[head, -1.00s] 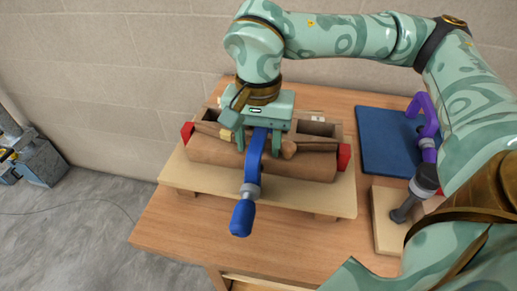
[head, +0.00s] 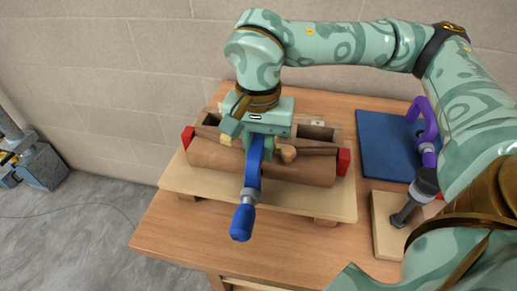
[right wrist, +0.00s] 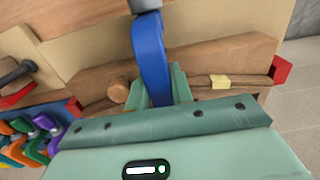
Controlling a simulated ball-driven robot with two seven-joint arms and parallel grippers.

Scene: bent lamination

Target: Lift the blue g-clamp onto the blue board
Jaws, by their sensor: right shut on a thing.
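The blue g-clamp (head: 254,165) sits across the front of the brown bent lamination form (head: 210,160), its blue handle (head: 242,222) hanging past the front edge. My right gripper (head: 257,150) is above the form, with its fingers shut on the clamp's frame. The right wrist view shows the blue frame (right wrist: 150,55) between the green fingers. The clamp's far end is hidden by the gripper. The blue board (head: 380,145) lies flat at the back right of the table, with a purple clamp (head: 426,125) at its right side. My left gripper is not in view.
The form rests on a pale wooden board (head: 300,200) on the table (head: 180,235). Several coloured clamps (right wrist: 35,130) show at lower left in the right wrist view.

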